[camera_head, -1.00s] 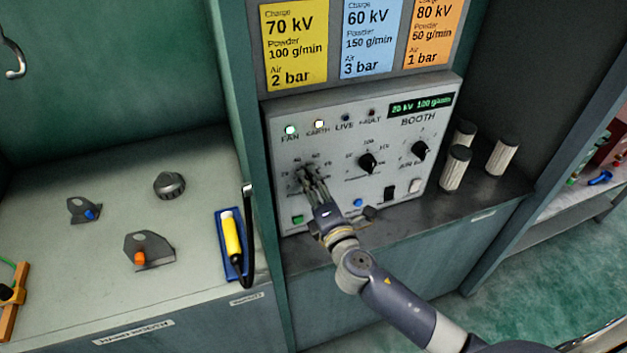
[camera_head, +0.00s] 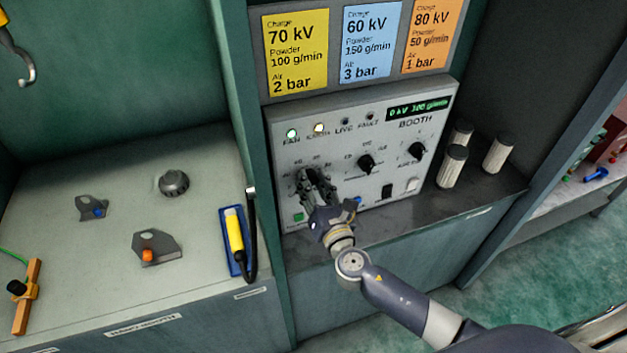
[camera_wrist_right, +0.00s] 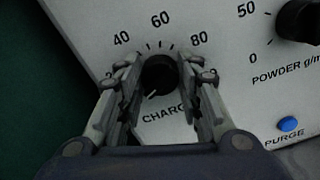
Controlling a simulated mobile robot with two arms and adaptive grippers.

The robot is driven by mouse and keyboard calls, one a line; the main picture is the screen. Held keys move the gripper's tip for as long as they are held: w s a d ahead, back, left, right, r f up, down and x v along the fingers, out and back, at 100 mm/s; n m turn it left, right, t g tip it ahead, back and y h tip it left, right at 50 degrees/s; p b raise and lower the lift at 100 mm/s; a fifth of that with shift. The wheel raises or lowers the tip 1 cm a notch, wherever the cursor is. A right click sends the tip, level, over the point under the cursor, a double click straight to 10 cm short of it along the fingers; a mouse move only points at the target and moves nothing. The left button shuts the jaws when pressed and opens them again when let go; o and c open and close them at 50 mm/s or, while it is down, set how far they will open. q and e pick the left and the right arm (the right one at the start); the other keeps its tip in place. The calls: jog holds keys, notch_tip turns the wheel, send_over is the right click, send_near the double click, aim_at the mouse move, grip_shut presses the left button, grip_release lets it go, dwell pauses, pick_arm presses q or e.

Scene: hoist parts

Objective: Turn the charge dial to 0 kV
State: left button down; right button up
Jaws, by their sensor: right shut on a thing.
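The charge dial (camera_wrist_right: 159,76) is a black knob on the white booth panel (camera_head: 283,147). In the right wrist view it sits between the fingers of my right gripper (camera_wrist_right: 160,82), which is shut on it. Its pale mark points to the lower left. In the head view the right gripper (camera_head: 314,182) covers most of the dial. The panel display (camera_head: 418,108) reads 0 kV and what looks like 100 g/min. My left gripper is not in view.
The powder knob (camera_head: 367,163) and another black knob (camera_head: 417,151) are right of the charge dial. White ribbed cylinders (camera_head: 452,167) stand right of the panel. Cards (camera_head: 297,50) hang above it. A yellow-handled tool (camera_head: 234,232) lies on the left bench in a blue holder.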

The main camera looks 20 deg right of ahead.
jog(key=shift+n, duration=0.7)
jog(key=o, duration=1.1)
jog(key=shift+a, duration=0.1)
jog(key=shift+s, duration=0.1)
jog(key=s, duration=1.1)
jog(key=shift+s+d, duration=0.25)
jog(key=shift+s, duration=0.15)
